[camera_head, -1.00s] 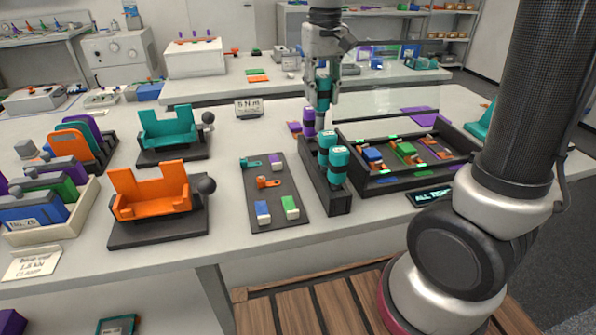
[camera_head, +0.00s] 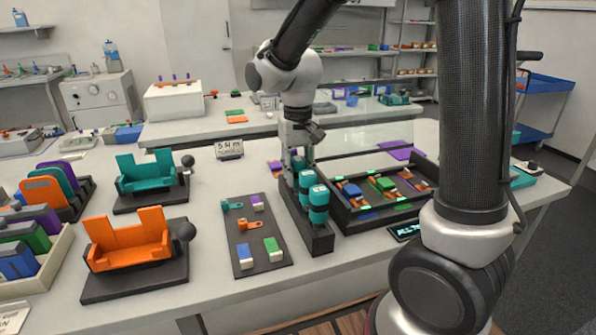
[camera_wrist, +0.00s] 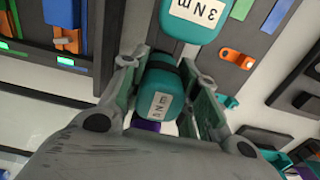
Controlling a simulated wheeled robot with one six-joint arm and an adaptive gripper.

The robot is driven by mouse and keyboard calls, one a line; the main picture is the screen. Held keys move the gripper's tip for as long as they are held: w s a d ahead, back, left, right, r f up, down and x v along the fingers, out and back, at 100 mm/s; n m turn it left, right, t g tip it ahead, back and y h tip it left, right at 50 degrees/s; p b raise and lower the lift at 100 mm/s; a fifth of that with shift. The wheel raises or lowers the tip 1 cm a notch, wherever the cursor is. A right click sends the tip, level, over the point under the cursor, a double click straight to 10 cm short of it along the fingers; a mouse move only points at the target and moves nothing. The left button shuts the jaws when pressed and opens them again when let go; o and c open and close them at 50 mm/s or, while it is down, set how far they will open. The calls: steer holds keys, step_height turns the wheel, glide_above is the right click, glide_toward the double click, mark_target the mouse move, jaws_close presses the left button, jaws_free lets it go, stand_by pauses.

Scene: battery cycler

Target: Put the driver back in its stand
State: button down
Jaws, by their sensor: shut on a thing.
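The driver (camera_wrist: 160,98) has a teal cap with a white label, and some purple shows by it in the wrist view. My gripper (camera_wrist: 164,76) is shut on its cap, one finger on each side. In the head view my gripper (camera_head: 298,158) is at the back end of the dark stand (camera_head: 319,240), with the held driver low over that end. Two other teal-capped drivers (camera_head: 318,203) stand upright in the front part of the stand. One cap (camera_wrist: 195,18) reads "3 N m" in the wrist view. Whether the held driver's tip is in a hole is hidden.
A dark tray (camera_head: 345,228) with coloured parts lies close to the right of the stand. A dark mat (camera_head: 262,225) with small pieces lies to the left. Orange (camera_head: 130,240) and teal (camera_head: 147,172) fixtures stand further left.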

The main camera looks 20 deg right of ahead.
steer(key=shift+f, duration=0.1)
steer(key=c, duration=1.1)
jaws_free()
step_height(320, 180, up, 12)
steer(key=shift+r, duration=0.15)
steer(key=shift+s+d+t, duration=0.75)
steer(key=shift+s+d, duration=1.75)
steer(key=shift+s, duration=0.65)
steer(key=shift+s+d+t, duration=0.7)
steer(key=shift+s+d, duration=1.75)
steer(key=shift+s, duration=0.75)
steer(key=shift+s+d+t, duration=0.75)
steer(key=shift+s+d, duration=1.75)
steer(key=shift+s, duration=0.65)
